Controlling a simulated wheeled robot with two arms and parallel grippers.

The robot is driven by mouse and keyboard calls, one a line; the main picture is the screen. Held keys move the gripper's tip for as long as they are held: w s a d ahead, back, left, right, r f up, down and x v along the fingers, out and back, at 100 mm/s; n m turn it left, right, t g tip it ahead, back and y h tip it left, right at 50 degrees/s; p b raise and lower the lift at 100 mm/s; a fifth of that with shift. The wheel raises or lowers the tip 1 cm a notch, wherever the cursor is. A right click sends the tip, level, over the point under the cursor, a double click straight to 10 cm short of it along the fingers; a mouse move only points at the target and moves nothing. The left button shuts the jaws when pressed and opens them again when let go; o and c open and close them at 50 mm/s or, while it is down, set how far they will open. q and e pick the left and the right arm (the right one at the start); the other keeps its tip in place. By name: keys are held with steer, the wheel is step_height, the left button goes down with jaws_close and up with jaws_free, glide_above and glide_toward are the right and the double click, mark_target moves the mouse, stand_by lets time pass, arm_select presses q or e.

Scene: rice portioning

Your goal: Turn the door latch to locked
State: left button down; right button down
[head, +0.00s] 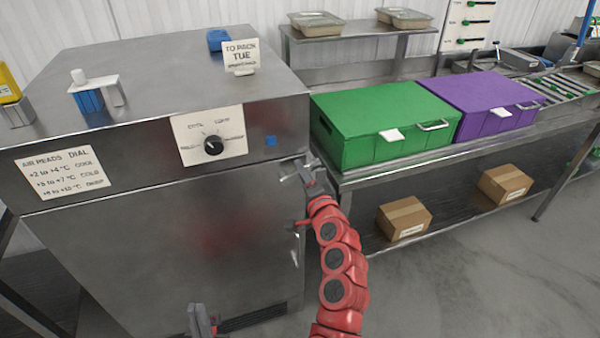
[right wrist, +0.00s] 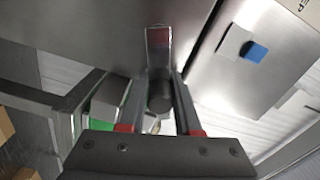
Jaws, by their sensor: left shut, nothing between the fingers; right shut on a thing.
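The door latch (right wrist: 158,62) is on the steel cabinet door (head: 170,250), near the right edge of its front. In the right wrist view it is a small metal piece with a red patch at its far end, and a dark round part lies between my fingers. My right gripper (head: 305,172) is shut on the latch, with one finger on each side of it. In the head view the gripper covers much of the latch, so its exact angle is hard to tell. My left gripper (head: 203,322) is shut and empty, low in front of the door.
A vertical door handle (head: 295,247) is below the latch. A green bin (head: 375,115) and a purple bin (head: 480,100) stand on the bench at right. Open floor lies at the lower right.

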steer(key=m, duration=0.3)
steer(key=shift+w+d+f, duration=0.1)
steer(key=shift+d+f, duration=0.15)
steer(key=shift+f, duration=0.1)
steer(key=shift+f+m, duration=0.3)
steer(key=shift+m, duration=0.6)
steer(key=shift+f, duration=0.1)
steer(key=c, duration=0.6)
jaws_free()
steer(key=shift+f, duration=0.15)
steer(key=shift+c, duration=0.2)
steer(key=p+v, duration=0.3)
steer(key=v, duration=1.4)
steer(key=shift+s, duration=0.2)
